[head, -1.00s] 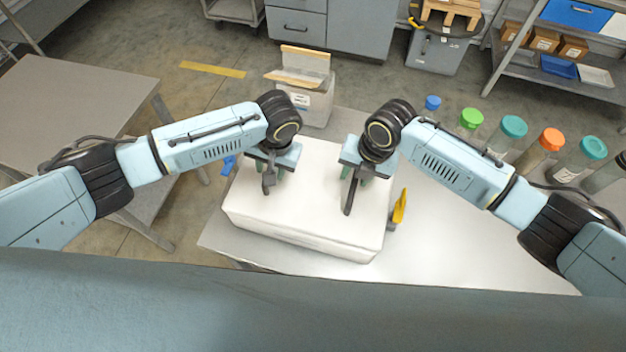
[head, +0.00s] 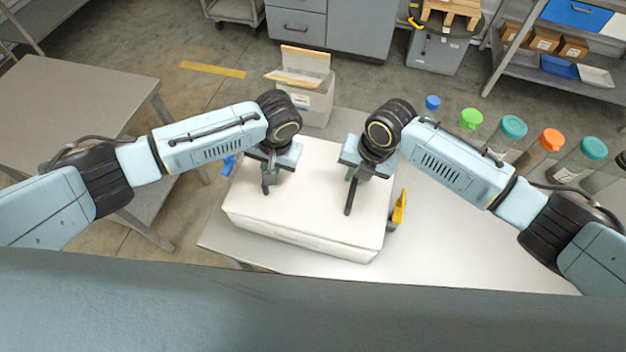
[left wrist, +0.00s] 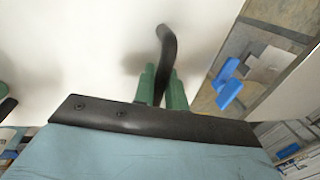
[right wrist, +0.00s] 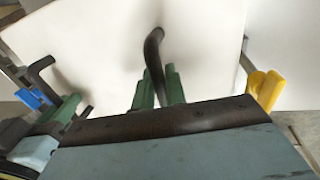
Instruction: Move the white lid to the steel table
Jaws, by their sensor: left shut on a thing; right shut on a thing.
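The white lid (head: 310,200) lies on top of a white box-shaped hopper standing on the light table, with two dark handles on its top. My left gripper (head: 268,180) is shut on the left dark handle, which shows between its green fingers in the left wrist view (left wrist: 166,60). My right gripper (head: 352,182) is shut on the right dark handle, which shows in the right wrist view (right wrist: 153,60). A blue clip (head: 229,165) sits at the lid's left side and a yellow clip (head: 399,207) at its right. The steel table (head: 70,90) stands at the left.
Several jars with coloured lids, one with an orange lid (head: 551,139), stand on the right of the light table (head: 450,240). A white bin (head: 315,100) with a flap stands behind the hopper. The steel table's top is clear.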

